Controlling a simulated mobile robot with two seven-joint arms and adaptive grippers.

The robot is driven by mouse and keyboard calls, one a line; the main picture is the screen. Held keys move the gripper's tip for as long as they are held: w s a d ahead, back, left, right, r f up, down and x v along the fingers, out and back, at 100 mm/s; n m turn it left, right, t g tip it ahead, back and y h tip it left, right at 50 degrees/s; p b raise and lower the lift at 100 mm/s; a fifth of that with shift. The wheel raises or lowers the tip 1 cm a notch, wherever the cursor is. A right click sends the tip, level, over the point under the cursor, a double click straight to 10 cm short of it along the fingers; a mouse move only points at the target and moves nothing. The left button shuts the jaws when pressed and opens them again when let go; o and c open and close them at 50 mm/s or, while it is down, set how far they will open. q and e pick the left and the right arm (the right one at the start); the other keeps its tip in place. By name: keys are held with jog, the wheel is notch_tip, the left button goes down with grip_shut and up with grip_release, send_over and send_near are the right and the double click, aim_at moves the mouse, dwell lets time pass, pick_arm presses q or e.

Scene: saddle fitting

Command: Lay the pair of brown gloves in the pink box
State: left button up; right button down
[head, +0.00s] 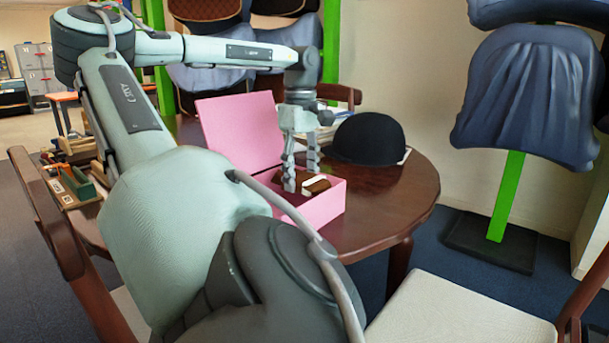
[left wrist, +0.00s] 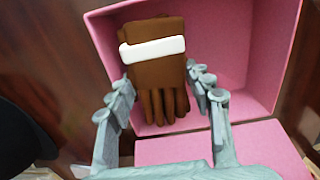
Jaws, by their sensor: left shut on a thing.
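The brown gloves (left wrist: 158,82) lie together with a white band around them, fingers pointing toward my left gripper (left wrist: 161,84). One finger of the gripper is on each side of the gloves, shut on them. In the head view the left gripper (head: 301,177) reaches down into the pink box (head: 322,208), with the gloves (head: 316,186) at its fingertips. The box's lid (head: 240,133) stands open. The gloves are within the box's walls; I cannot tell whether they touch its floor. My right gripper is not in view.
A black riding hat (head: 368,138) stands on the round table (head: 402,190) right of the box. Small wooden items and a green tray (head: 77,183) lie at the table's left. Chairs stand around it. Saddles on green stands (head: 506,195) are behind.

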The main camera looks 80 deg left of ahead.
pick_arm(q)
jog(key=o, duration=1.2)
jog(key=shift+o, duration=0.3)
jog(key=o, duration=0.4)
jog(key=shift+c, duration=0.2)
jog(key=shift+r+p, duration=1.75)
jog(key=shift+r, duration=0.8)
